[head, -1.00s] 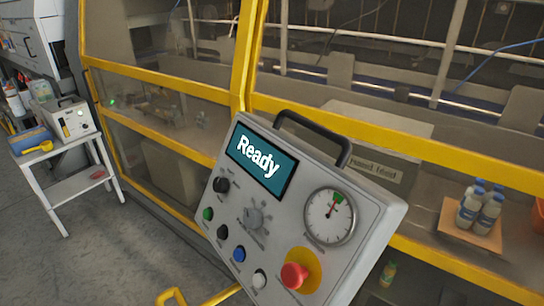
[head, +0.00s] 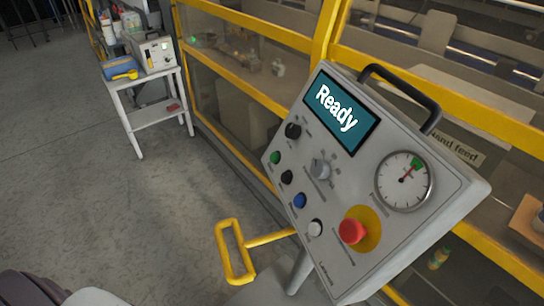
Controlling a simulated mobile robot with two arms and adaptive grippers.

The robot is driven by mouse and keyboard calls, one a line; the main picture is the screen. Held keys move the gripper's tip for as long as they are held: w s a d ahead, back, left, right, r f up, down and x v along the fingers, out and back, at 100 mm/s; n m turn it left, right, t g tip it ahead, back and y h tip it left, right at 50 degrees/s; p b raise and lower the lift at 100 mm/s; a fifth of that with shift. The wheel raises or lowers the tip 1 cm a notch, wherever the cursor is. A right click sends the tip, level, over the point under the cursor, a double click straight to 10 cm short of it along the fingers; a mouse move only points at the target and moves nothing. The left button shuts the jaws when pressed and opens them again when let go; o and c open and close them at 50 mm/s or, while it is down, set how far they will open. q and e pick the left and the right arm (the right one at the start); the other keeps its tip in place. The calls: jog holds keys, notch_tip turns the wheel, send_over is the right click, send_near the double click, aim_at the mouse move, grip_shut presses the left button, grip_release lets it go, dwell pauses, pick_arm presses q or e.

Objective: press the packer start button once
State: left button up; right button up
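The control panel (head: 330,190) is a tilted grey box at the right of centre in the head view. Its screen (head: 340,112) reads "Ready". A green button (head: 275,158) sits at the panel's left edge. Black (head: 287,177), blue (head: 300,201) and white (head: 316,228) buttons follow it in a row. Their labels are too small to read, so I cannot tell by text which is the start button. A red mushroom button (head: 352,231) on a yellow disc sits at the lower right. Neither gripper shows in the head view.
A yellow handle frame (head: 235,252) juts out left below the panel. The yellow-framed packer guard (head: 320,45) stands behind. A white side table (head: 150,113) with a grey box device (head: 154,52) stands at the left. The floor on the left is clear.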

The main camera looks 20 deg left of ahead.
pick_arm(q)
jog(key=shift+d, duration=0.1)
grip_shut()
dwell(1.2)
